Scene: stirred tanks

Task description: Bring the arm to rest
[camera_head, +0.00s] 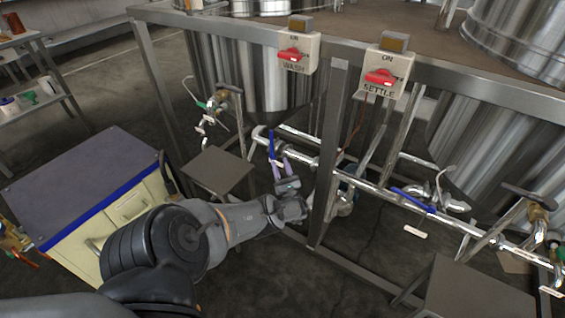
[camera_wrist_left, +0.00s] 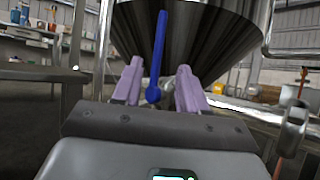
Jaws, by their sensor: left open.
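My left arm comes in from the lower left of the head view, and its left gripper (camera_head: 281,165) is at the pipework under the tank frame. In the left wrist view the two pale purple fingers of the left gripper (camera_wrist_left: 160,72) stand apart. A blue valve handle (camera_wrist_left: 158,48) stands upright and shows in the gap between them. The same blue handle (camera_head: 271,144) shows just beyond the fingers in the head view. Contact between handle and fingers cannot be told. My right gripper is in neither view.
A steel frame post (camera_head: 329,150) stands close right of the gripper. A small grey stand (camera_head: 217,170) is to its left, and a cream cabinet (camera_head: 95,190) with a dark top is further left. Red WASH (camera_head: 292,55) and SETTLE (camera_head: 384,77) switches are on the upper rail.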

